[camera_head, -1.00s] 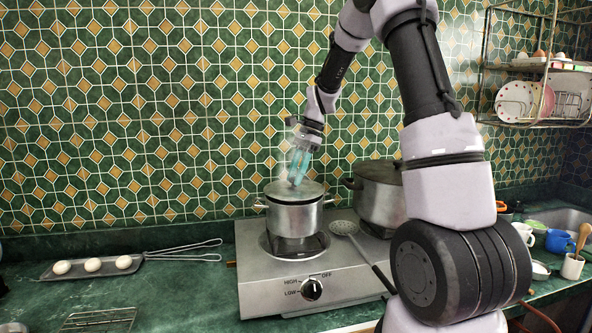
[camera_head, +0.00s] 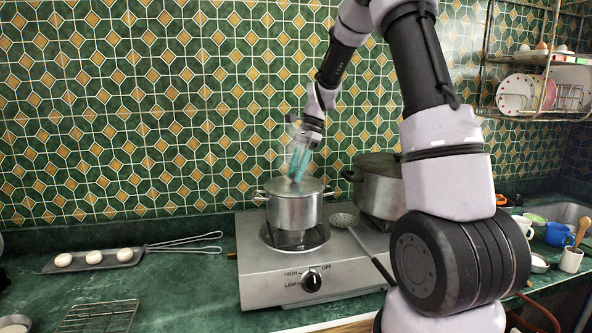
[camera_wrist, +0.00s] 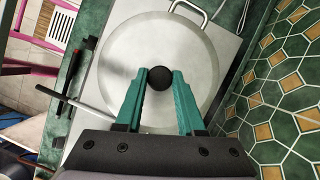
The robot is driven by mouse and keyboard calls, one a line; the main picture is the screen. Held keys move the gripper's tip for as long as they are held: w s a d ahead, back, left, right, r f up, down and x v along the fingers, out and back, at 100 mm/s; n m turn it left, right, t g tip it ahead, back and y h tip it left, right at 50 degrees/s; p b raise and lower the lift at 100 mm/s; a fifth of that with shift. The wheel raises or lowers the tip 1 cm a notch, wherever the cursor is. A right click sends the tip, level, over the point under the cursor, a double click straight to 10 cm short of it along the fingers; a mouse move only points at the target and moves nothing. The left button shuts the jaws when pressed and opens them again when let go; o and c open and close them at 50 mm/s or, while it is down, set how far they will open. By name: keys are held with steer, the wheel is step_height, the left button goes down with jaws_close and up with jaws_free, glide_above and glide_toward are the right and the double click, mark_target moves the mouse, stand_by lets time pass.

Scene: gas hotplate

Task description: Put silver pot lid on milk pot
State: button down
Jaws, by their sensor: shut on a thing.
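The milk pot (camera_head: 294,212), a silver pot with two side handles, stands on the gas hotplate's burner. The silver pot lid (camera_head: 312,187) is over its mouth, roughly level and at the rim; I cannot tell whether it rests fully on the rim. In the wrist view the round lid (camera_wrist: 120,65) fills the middle, with a loop handle past its far edge. My gripper (camera_head: 297,178) points down at the lid's centre. Its teal fingers (camera_wrist: 160,76) are shut on the black lid knob (camera_wrist: 159,80). The inside of the pot is hidden.
A larger dark-lidded pot (camera_head: 379,188) stands close to the right. A skimmer (camera_head: 345,220) lies across the hotplate (camera_head: 262,282). A tray with eggs (camera_head: 92,260) is at the left. The counter between tray and hotplate is mostly clear.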

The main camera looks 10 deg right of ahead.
steer(key=shift+f, duration=0.2)
steer(key=shift+c, duration=2.2)
jaws_free()
steer(key=v, duration=1)
steer(key=s+r+n+t, duration=0.2)
steer(key=s+r, duration=0.3)
steer(key=r, duration=0.1)
steer(key=s+d+r+n+t+h, duration=0.1)
steer(key=s+n+t, duration=0.5)
steer(key=s, duration=1.5)
steer(key=shift+s+d+r+n+t+h, duration=0.2)
steer(key=shift+d+r+n+t+h, duration=0.15)
steer(key=shift+r+n+h, duration=0.55)
